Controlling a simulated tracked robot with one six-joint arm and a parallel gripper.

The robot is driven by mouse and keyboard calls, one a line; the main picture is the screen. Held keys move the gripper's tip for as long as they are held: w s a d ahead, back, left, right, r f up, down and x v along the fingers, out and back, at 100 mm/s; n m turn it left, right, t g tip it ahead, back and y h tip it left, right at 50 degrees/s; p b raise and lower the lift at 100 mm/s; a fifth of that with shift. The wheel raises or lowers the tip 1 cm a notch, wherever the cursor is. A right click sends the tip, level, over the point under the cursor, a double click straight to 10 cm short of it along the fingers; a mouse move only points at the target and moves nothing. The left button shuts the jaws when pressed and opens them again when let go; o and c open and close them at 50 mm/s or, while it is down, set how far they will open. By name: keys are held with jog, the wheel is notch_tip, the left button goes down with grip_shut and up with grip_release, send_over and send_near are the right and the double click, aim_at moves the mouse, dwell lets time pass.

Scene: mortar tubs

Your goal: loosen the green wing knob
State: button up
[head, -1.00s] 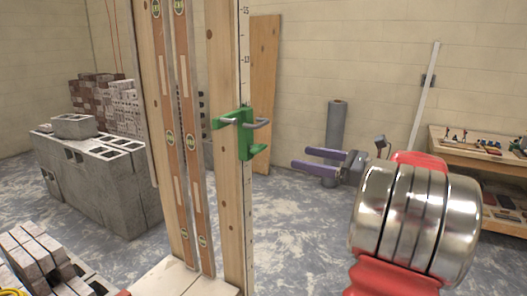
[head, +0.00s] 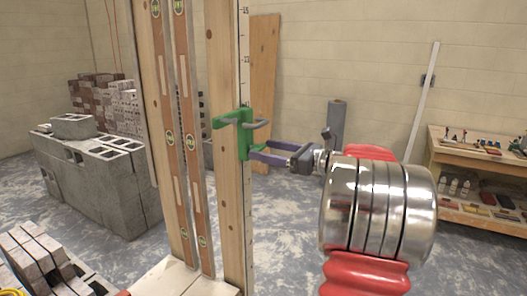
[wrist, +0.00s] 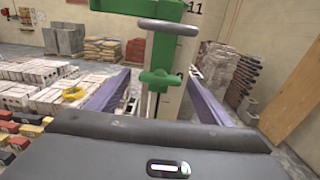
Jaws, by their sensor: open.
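A green clamp bracket (head: 243,135) sits on the upright timber post beside a numbered scale strip, with a grey bar (head: 258,123) sticking out of it. In the wrist view the green wing knob (wrist: 160,78) is on the bracket's lower part, below the grey bar (wrist: 168,27). My gripper (head: 253,152) is open, its purple fingers reaching toward the bracket's lower part. In the wrist view the fingers stand to the left and right of the knob with gaps on both sides. In the head view I cannot make the knob out clearly; contact is not clear.
The timber post (head: 226,200) and two orange-brown levels (head: 171,140) stand left of my gripper. Grey blocks (head: 100,180) are at left. A loose board (head: 265,85) and grey roll (head: 336,122) stand behind. A tool shelf (head: 480,145) is at right. Open floor lies between.

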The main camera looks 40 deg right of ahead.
jog(key=shift+w+a, duration=0.15)
jog(key=shift+w, duration=0.35)
jog(key=c, duration=1)
jog(key=shift+a, duration=0.3)
jog(key=shift+d, duration=0.2)
jog(key=shift+c, duration=0.2)
